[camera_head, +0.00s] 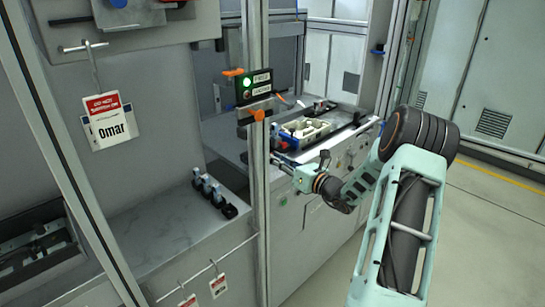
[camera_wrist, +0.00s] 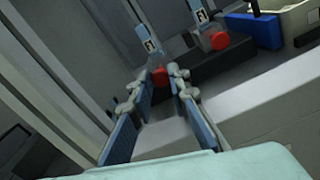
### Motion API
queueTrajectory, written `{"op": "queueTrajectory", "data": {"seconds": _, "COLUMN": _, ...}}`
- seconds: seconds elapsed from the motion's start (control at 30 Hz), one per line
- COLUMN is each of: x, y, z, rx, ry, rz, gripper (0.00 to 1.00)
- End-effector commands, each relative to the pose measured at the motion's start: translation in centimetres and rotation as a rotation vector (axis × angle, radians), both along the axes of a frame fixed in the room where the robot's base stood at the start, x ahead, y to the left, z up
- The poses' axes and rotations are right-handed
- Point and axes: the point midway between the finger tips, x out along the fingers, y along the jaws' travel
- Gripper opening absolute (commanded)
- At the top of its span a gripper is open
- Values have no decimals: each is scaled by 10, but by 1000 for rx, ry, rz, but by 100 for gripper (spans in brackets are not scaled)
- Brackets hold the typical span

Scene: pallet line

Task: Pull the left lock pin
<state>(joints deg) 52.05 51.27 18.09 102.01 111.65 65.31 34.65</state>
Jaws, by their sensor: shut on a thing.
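The left lock pin shows in the wrist view as a red knob (camera_wrist: 160,77) below a small blue-and-white label. My gripper (camera_wrist: 161,84) reaches it with a finger on each side and is shut on it. How far the pin is out of its seat I cannot tell. A second red knob (camera_wrist: 218,40) stands to its right, under a similar label, clear of my fingers. In the head view my gripper (camera_head: 277,160) is at the front left end of the fixture, and the held pin is too small to make out there.
A pale tray (camera_head: 306,131) and a blue block (camera_wrist: 258,30) lie on the fixture beyond the pins. A metal post (camera_head: 258,200) stands close left of my gripper. A hanging red-and-white tag (camera_head: 108,120) is at left. Open floor lies at right.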

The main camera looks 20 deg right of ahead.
Motion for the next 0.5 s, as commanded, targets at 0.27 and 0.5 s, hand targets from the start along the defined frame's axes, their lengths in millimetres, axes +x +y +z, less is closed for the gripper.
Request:
{"op": "queueTrajectory", "data": {"seconds": 0.27, "x": -13, "y": -5, "z": -1, "rx": -1, "ry": 2, "rz": 0, "gripper": 0}}
{"op": "queueTrajectory", "data": {"seconds": 0.5, "x": -13, "y": -5, "z": -1, "rx": 0, "ry": 2, "rz": 0, "gripper": 34}}
